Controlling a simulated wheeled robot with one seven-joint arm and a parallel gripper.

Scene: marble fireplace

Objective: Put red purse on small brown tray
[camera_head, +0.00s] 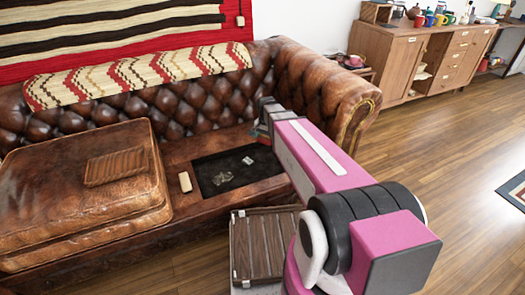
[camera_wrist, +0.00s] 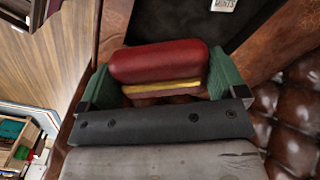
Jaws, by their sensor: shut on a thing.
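The red purse (camera_wrist: 160,62) is between the green fingers of my gripper (camera_wrist: 158,80) in the wrist view. It is a rounded red piece with a yellow strip along its near side. My gripper is shut on it. In the head view my gripper (camera_head: 264,122) is over the right part of the sofa, partly hidden by my pink arm, and the purse cannot be made out clearly. The small brown tray (camera_head: 117,167) lies on the brown leather cushions at the left and looks empty. My gripper is far to the right of it.
A black recessed area (camera_head: 232,171) on the sofa seat holds small items, with a beige block (camera_head: 185,182) beside it. A slatted wooden case (camera_head: 262,246) stands in front of the sofa. The tufted backrest (camera_head: 185,105) rises behind. A wooden cabinet (camera_head: 430,55) is at the back right.

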